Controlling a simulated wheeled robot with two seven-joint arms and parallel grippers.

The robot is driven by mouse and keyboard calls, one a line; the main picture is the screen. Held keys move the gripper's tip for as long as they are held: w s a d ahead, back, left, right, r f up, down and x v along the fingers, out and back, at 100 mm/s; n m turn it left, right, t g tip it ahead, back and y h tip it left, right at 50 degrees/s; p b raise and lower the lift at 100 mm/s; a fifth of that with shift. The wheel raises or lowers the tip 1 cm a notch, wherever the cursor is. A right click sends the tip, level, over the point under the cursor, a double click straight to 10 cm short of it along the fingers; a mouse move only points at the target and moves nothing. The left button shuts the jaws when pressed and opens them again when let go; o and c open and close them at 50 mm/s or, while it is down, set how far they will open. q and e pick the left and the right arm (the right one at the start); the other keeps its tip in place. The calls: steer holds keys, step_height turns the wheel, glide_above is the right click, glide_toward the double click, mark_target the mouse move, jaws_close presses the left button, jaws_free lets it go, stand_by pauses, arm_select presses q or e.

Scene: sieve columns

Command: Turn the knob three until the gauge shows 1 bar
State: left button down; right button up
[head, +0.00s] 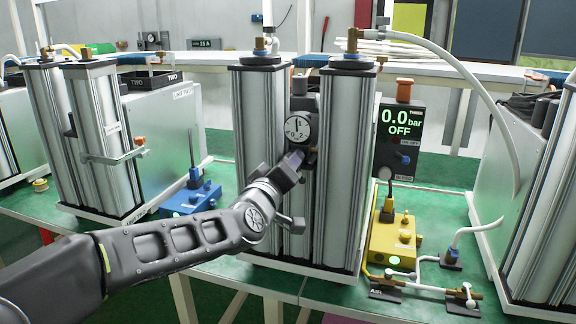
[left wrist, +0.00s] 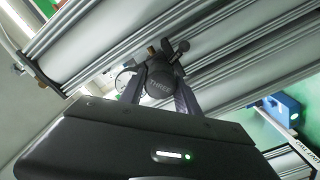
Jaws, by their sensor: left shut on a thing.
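The knob three (left wrist: 160,86) is a dark round knob lettered THREE in the left wrist view. My left gripper (head: 302,160) has its fingers on either side of the knob and is shut on it; in the head view the hand mostly hides the knob. The fingers also show in the left wrist view (left wrist: 161,97). The round white gauge (head: 297,128) sits just above the hand, between two silver columns; its needle points roughly upward, but its scale is too small to read surely. My right gripper is not in view.
Silver columns (head: 258,105) stand close on both sides of the hand. A yellow box (head: 393,240) and brass fittings with hoses lie at the right. A blue box (head: 190,200) stands on the green bench at the left, near another column pair (head: 95,130).

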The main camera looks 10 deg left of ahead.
arm_select(q)
steer(key=shift+f, duration=0.1)
steer(key=c, duration=0.9)
jaws_free()
steer(key=shift+s, duration=0.1)
steer(key=s, duration=0.4)
steer(key=s+b, duration=0.1)
steer(key=s, duration=0.2)
steer(key=shift+s+a, duration=0.2)
steer(key=shift+s, duration=0.15)
